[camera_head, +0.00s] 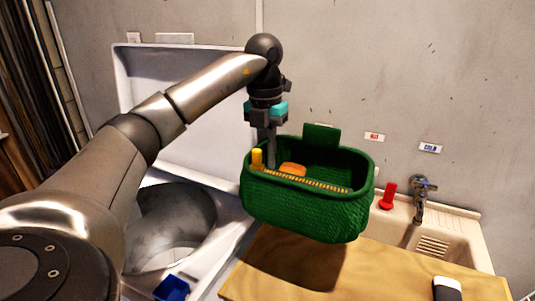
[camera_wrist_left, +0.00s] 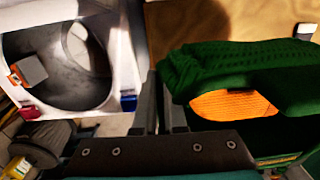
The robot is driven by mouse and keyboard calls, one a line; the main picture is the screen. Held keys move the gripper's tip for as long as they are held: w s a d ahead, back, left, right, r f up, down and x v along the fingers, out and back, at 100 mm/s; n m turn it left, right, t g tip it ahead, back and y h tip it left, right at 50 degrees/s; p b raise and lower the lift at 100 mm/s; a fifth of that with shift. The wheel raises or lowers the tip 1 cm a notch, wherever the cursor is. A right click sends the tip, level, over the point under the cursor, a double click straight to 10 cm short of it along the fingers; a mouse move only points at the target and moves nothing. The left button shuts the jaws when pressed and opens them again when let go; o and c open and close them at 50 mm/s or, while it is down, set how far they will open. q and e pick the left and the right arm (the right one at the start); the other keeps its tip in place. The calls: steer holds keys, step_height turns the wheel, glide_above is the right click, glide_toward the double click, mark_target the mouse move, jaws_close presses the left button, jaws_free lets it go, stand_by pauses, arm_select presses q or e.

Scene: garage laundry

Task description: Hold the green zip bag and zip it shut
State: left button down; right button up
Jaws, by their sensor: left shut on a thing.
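The green zip bag (camera_head: 305,208) is in the middle of the head view, its top open. An orange item (camera_head: 292,169) shows inside. My left gripper (camera_head: 271,160) points down at the bag's left end and is shut on it. In the left wrist view the bag (camera_wrist_left: 235,62) lies right of the fingers (camera_wrist_left: 160,108), with the orange item (camera_wrist_left: 235,104) in its opening. The exact grip spot is hidden. My right gripper is not seen.
The bag is over a wooden top (camera_head: 370,275), casting a shadow there. An open washer drum (camera_head: 170,225) is at left, with a blue piece (camera_head: 172,289) in front. A sink (camera_head: 455,230) with a tap (camera_head: 419,200) and a red item (camera_head: 388,195) is at right.

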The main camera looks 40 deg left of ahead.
arm_select(q)
steer(key=shift+f+b, duration=3.85)
steer(key=shift+f, duration=3.6)
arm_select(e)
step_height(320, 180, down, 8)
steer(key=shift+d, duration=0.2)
arm_select(q)
steer(key=shift+f+b, duration=0.35)
steer(key=shift+f, duration=0.75)
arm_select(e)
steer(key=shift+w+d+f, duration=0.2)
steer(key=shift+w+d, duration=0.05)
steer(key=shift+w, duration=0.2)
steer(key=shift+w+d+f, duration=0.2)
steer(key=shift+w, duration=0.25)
arm_select(q)
steer(key=shift+f, duration=0.1)
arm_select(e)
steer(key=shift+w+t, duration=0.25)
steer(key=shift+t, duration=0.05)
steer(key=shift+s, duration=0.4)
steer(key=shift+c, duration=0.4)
